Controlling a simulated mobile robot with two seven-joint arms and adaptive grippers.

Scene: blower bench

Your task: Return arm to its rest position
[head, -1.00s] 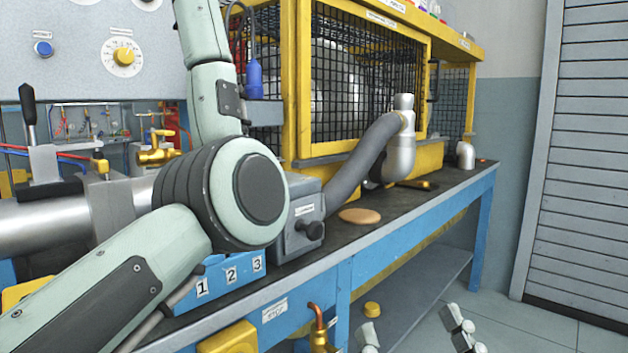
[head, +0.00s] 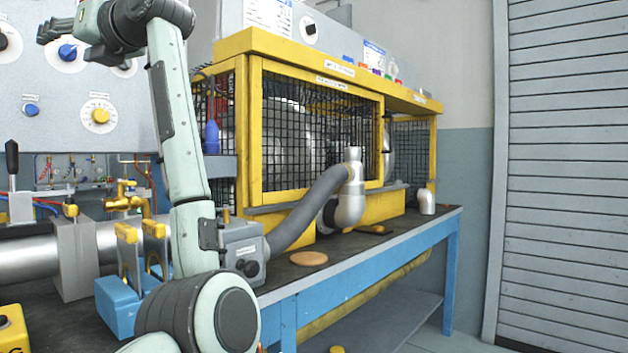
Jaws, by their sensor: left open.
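My left arm (head: 180,130) rises from the bottom of the head view, bends upward, and folds over to the left at the top. My left gripper (head: 44,29) is at the upper left, in front of the grey control panel (head: 60,130). It is open, with nothing visible between its fingers. It overlaps the area near a blue knob (head: 68,51); whether it touches the panel I cannot tell. My right gripper is out of view.
The blue bench (head: 340,293) holds a yellow caged blower (head: 320,65), a grey hose (head: 310,210), a silver pipe (head: 350,205), a tan disc (head: 309,258) and a grey box (head: 242,245). A brass valve (head: 125,200) stands left of my arm. Free air lies right, before the shutter (head: 560,170).

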